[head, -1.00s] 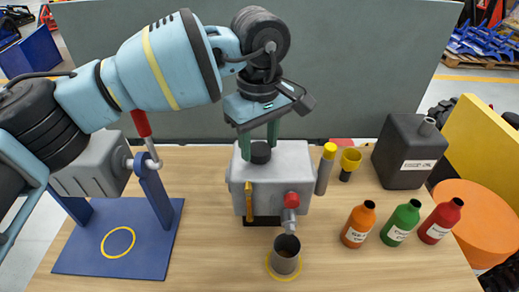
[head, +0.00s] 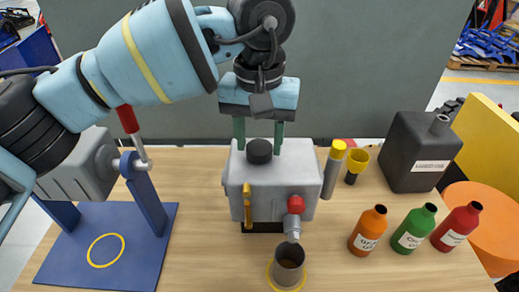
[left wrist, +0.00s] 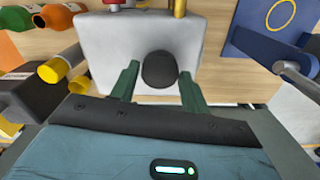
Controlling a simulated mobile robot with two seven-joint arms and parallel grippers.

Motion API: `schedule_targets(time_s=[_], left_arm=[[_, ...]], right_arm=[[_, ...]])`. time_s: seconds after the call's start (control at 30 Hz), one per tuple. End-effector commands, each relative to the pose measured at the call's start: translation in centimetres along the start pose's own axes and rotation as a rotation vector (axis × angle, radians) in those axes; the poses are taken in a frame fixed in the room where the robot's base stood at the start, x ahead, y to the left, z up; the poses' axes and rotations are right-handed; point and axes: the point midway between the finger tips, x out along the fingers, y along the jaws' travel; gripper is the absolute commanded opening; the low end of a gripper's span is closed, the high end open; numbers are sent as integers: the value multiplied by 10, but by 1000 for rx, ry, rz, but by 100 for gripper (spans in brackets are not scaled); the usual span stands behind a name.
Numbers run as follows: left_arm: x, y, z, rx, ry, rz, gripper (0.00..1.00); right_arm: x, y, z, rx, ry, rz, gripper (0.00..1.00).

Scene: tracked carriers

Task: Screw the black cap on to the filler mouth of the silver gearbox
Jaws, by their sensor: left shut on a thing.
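The silver gearbox (head: 268,176) stands on the wooden table, with the round black cap (head: 259,153) at its top. The filler mouth is hidden under the cap, so I cannot tell how far the cap is seated. My left gripper (head: 259,140) points down from above, with one green finger on each side of the cap, and is shut on it. The left wrist view shows the cap (left wrist: 160,70) between the two fingers (left wrist: 158,84), over the gearbox top (left wrist: 105,50). My right gripper is not in view.
A grey cup (head: 289,262) stands below the gearbox's red-handled tap (head: 295,204). Orange (head: 367,232), green (head: 413,230) and red (head: 456,228) bottles and a dark canister (head: 417,152) stand right. A blue stand (head: 105,250) is left. A yellow-capped grey tube (head: 332,172) is close beside the gearbox.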

Motion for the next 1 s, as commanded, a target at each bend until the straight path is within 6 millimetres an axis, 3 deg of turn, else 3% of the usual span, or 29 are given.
schedule_targets(time_s=[0.37,1.0], left_arm=[[0,0,0,49,1,0,27],[0,0,0,774,1,-1,27]], right_arm=[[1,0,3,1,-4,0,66],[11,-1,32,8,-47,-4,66]])
